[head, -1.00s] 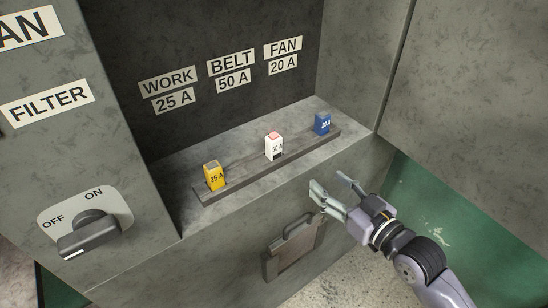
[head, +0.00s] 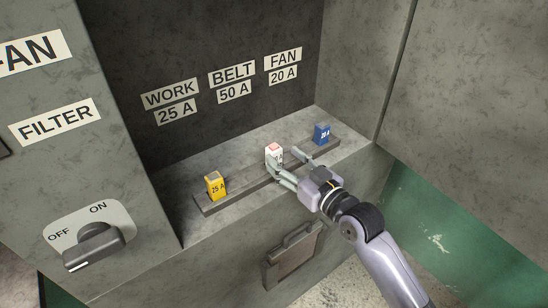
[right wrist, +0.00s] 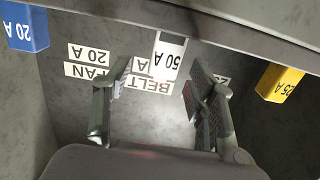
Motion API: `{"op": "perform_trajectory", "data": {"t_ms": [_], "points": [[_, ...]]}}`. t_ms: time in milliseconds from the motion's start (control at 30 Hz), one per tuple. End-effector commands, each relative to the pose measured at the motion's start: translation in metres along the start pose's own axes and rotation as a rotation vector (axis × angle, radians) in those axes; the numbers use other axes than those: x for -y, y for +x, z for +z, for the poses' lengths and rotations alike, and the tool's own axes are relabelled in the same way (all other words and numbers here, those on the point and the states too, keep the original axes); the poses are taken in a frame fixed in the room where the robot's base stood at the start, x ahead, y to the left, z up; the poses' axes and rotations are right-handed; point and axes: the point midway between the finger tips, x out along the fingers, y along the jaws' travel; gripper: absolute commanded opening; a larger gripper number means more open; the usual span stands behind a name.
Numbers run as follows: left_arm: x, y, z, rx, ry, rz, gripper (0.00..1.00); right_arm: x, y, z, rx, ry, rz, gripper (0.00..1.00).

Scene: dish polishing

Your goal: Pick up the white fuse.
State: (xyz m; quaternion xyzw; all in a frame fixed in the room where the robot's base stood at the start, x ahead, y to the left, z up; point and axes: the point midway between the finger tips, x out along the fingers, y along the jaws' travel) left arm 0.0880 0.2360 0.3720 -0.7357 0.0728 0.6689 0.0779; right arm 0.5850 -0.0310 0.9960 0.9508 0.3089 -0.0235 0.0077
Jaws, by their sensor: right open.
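The white fuse (head: 273,149), with a pinkish-red top and marked 50 A, stands upright in the middle of the grey rail (head: 208,207). My right gripper (head: 285,159) is open at the fuse's near right side, and one finger hides part of the fuse's front in the head view. In the right wrist view, the white fuse (right wrist: 170,55) shows beyond and between the two spread fingers of the right gripper (right wrist: 157,82). I cannot tell whether a finger touches it. My left gripper is not in view.
The recess's back wall (head: 210,45) carries labels. A rotary switch (head: 93,244) juts from the left panel.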

Motion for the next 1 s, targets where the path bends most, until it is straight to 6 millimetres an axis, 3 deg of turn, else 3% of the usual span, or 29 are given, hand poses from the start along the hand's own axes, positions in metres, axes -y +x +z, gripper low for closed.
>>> {"op": "perform_trajectory", "data": {"t_ms": [300,600,1000], "points": [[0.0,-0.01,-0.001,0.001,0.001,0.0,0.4,0.004,0.043,0.005,0.001,0.001,0.0,0.52],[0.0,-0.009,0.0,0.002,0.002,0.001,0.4,0.004,0.047,0.006,0.0,0.0,0.0,0.51],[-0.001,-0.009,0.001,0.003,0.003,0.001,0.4,0.004,0.046,0.006,0.001,0.0,0.0,0.24]]}}
